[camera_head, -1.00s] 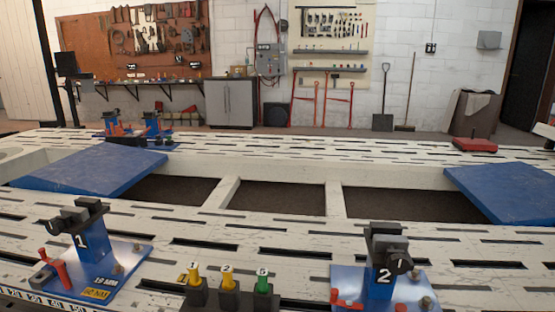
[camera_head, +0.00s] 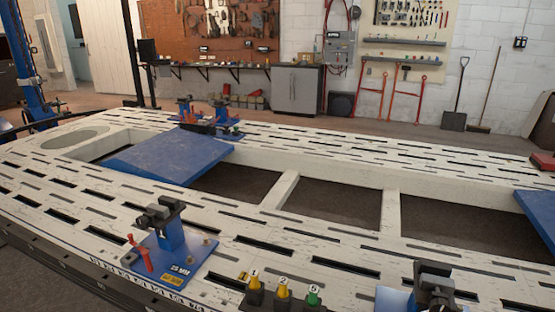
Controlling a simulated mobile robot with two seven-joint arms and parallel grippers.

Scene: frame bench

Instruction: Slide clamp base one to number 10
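Clamp base one (camera_head: 170,246) is a blue plate with a blue post and a dark clamp head on top. It stands on the front left of the white slotted bench (camera_head: 225,217). A red lever sits at its left, and a yellow label is on its front edge. A row of small number marks (camera_head: 130,276) runs along the bench's front edge below it; I cannot read which number the base stands at. Neither of my grippers shows in the head view.
A second blue clamp base (camera_head: 432,287) is cut off at the lower right. Numbered yellow and green-topped pieces (camera_head: 283,290) stand between the two bases. A blue ramp plate (camera_head: 165,160) lies behind, beside open gaps in the bench. More blue clamps (camera_head: 205,115) stand at the far edge.

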